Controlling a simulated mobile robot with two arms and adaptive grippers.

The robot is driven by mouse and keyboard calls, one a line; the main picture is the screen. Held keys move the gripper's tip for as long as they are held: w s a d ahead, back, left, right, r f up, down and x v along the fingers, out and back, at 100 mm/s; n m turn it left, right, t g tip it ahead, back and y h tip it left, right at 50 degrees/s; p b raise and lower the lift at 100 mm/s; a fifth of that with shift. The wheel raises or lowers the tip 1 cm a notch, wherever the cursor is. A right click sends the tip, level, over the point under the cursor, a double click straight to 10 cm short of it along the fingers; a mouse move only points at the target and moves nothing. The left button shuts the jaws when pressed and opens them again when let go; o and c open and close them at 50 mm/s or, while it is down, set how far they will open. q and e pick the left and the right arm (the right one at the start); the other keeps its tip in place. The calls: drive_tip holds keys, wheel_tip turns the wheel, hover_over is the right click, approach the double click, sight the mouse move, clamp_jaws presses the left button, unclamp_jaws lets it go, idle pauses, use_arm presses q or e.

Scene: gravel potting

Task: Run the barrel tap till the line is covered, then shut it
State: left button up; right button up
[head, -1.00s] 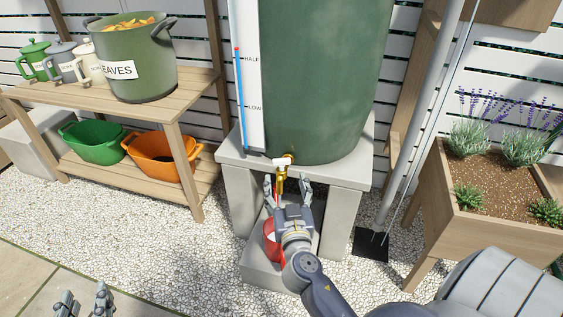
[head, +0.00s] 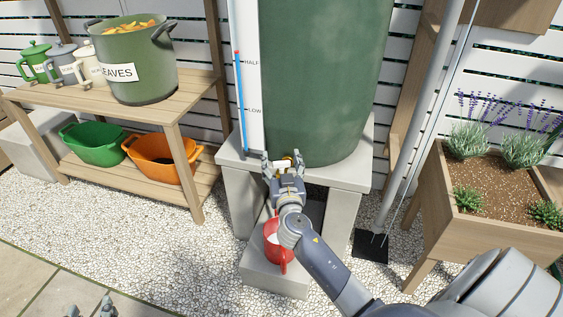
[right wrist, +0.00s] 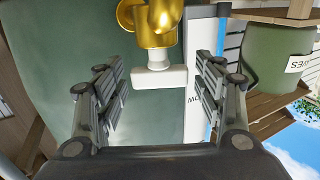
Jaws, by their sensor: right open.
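The green barrel (head: 325,80) stands on a grey block stand. Its brass tap (right wrist: 158,22) with a white handle (right wrist: 159,77) shows large in the right wrist view; in the head view my gripper mostly hides it. My right gripper (head: 283,161) is open at the tap, with the handle between its fingers (right wrist: 160,95) and no finger clearly touching it. A red jug (head: 277,247) stands on the low block under the tap, partly behind my arm; the line and any water inside cannot be seen. My left gripper (head: 90,310) shows only its fingertips at the bottom edge.
A level gauge (head: 241,105) with HALF and LOW marks is on the barrel. Left, a wooden shelf (head: 185,112) holds a LEAVES pot (head: 135,85), small cans, and green and orange tubs. Right are a downpipe (head: 418,110) and a lavender planter (head: 475,220).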

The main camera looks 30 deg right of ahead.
drive_tip(key=c, duration=1.1)
